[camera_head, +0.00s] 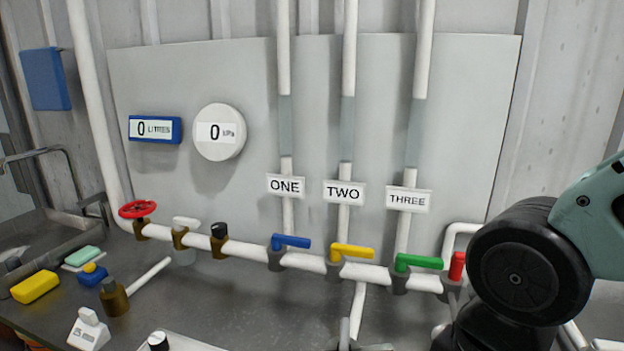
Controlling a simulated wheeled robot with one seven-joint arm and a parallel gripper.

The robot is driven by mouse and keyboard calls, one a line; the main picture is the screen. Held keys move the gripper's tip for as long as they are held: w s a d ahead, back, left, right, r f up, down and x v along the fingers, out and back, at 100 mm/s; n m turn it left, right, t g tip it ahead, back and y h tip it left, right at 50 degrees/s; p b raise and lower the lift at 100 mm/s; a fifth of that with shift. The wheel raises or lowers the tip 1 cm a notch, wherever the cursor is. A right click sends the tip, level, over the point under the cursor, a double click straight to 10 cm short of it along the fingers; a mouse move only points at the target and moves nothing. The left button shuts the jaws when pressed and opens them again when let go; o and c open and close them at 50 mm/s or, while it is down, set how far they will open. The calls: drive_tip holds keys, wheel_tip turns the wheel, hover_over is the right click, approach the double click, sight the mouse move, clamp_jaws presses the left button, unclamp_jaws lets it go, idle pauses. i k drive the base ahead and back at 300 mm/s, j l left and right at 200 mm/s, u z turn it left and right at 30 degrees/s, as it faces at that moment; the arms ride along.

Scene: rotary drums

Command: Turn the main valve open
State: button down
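A red round handwheel valve (137,209) sits at the left end of the white horizontal pipe (310,262), where the tall white pipe comes down. No label naming it the main valve is visible. Along the same pipe are a white-handled valve (186,223), a black-capped fitting (219,231), and blue (291,241), yellow (352,251) and green (419,261) lever handles. All three coloured levers point right along the pipe. Part of my arm shows at the right edge, far from the red wheel. My gripper is not in view.
Displays read 0 litres (154,129) and 0 on a round gauge (219,132). Signs ONE, TWO and THREE hang on vertical pipes. A red-capped fitting (457,266) ends the pipe. A yellow sponge (35,286), a brown bottle (114,297) and other small items clutter the counter's left.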

sight(135, 213)
drive_tip(key=i+j, duration=0.1)
drive_tip(key=j, duration=0.85)
drive_tip(key=i+j+u, duration=0.1)
drive_tip(key=j, duration=0.4)
drive_tip(key=i+j, duration=0.15)
drive_tip(key=j, duration=0.35)
drive_tip(key=i+j, duration=0.1)
drive_tip(key=j, duration=0.35)
drive_tip(key=i+j+u, duration=0.1)
drive_tip(key=j, duration=0.4)
drive_tip(key=i+j, duration=0.1)
drive_tip(key=j, duration=0.35)
